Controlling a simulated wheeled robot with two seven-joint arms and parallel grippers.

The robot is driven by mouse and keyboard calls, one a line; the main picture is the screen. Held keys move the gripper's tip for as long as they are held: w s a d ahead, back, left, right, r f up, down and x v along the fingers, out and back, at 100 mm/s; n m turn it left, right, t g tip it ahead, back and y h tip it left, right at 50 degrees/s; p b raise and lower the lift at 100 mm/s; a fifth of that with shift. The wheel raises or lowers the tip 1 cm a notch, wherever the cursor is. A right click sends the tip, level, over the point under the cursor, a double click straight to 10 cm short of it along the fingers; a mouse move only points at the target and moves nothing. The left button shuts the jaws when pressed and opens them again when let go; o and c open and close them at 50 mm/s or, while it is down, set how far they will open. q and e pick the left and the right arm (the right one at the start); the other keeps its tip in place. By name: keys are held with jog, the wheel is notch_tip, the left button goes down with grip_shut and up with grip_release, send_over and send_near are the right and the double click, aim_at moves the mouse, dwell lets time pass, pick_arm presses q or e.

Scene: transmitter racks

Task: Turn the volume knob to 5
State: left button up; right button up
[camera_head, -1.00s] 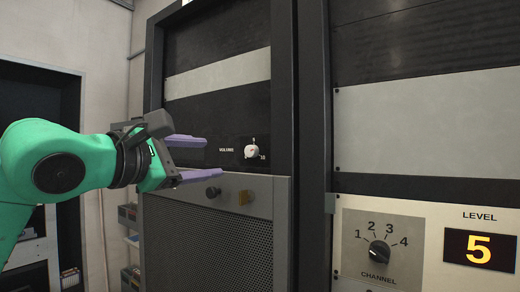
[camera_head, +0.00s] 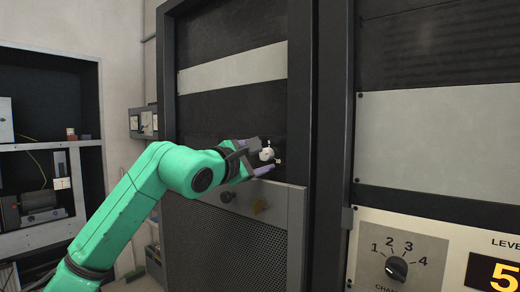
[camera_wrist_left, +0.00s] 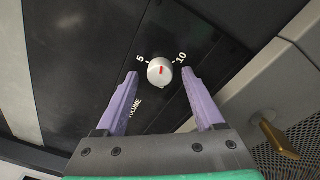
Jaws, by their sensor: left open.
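The volume knob (camera_head: 267,154) is a small white round knob on the black panel of the left rack. In the left wrist view the knob (camera_wrist_left: 160,71) shows a red pointer mark, with "5" at its upper left and "10" at its right. The mark points up between the two, nearer neither clearly. My left gripper (camera_head: 262,158) is open, its purple fingers pointing at the panel. In the left wrist view its fingertips (camera_wrist_left: 160,73) lie on either side of the knob, with gaps visible. My right gripper is not in view.
The channel dial (camera_head: 397,268) and the yellow level display (camera_head: 504,276) are on the right rack. Shelves (camera_head: 45,200) stand at the left.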

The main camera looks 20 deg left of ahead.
pick_arm(q)
jog(key=shift+s, duration=0.15)
jog(key=shift+c, duration=0.6)
grip_shut()
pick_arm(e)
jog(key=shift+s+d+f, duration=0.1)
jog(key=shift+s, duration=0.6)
